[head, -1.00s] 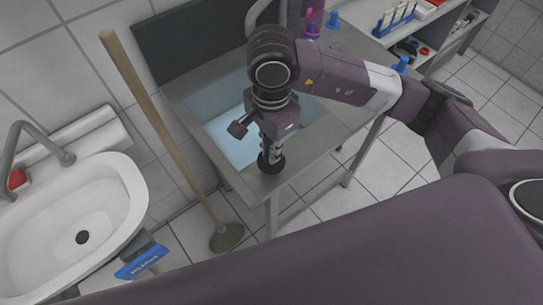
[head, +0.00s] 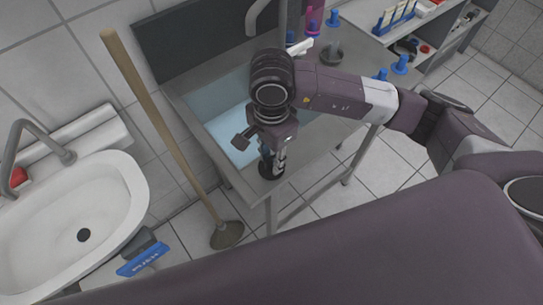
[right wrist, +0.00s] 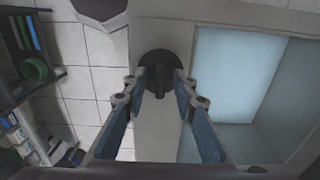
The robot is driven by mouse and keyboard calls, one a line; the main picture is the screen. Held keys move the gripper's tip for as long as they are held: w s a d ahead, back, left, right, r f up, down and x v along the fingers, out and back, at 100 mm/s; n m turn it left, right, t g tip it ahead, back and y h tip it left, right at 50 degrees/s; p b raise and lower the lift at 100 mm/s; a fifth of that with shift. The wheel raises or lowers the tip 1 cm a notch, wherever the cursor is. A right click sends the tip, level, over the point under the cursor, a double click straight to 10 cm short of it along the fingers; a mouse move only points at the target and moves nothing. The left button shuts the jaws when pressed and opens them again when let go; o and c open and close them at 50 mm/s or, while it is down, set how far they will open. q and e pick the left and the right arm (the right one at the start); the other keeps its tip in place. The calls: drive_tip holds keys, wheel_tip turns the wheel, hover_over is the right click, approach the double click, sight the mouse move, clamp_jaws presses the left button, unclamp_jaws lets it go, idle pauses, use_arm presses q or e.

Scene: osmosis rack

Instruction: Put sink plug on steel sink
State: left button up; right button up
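The sink plug is a black disc with a raised grip (right wrist: 161,78). In the head view it shows as a dark shape (head: 268,171) on the front rim of the steel sink (head: 238,183). In the right wrist view the plug lies on the grey rim, beside the pale blue basin. My right gripper (right wrist: 162,86) is open above the plug, one finger on each side of the plug's grip. Neither finger is clearly touching the grip. In the head view the gripper (head: 273,158) partly covers the plug. My left gripper is in neither view.
A wooden-handled plunger (head: 160,125) stands left of the steel sink. A white washbasin (head: 120,200) is further left, with a blue-and-grey item (head: 143,260) near it. Blue-topped items (head: 333,19) stand at the sink's back right. A shelf (head: 425,40) holds lab items.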

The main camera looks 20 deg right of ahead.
sight(271, 158)
drive_tip(key=shift+r+p, duration=0.25)
drive_tip(key=shift+p, duration=0.05)
wheel_tip(271, 158, up, 12)
drive_tip(key=b, duration=0.3)
drive_tip(key=shift+f, duration=0.15)
idle(0.5)
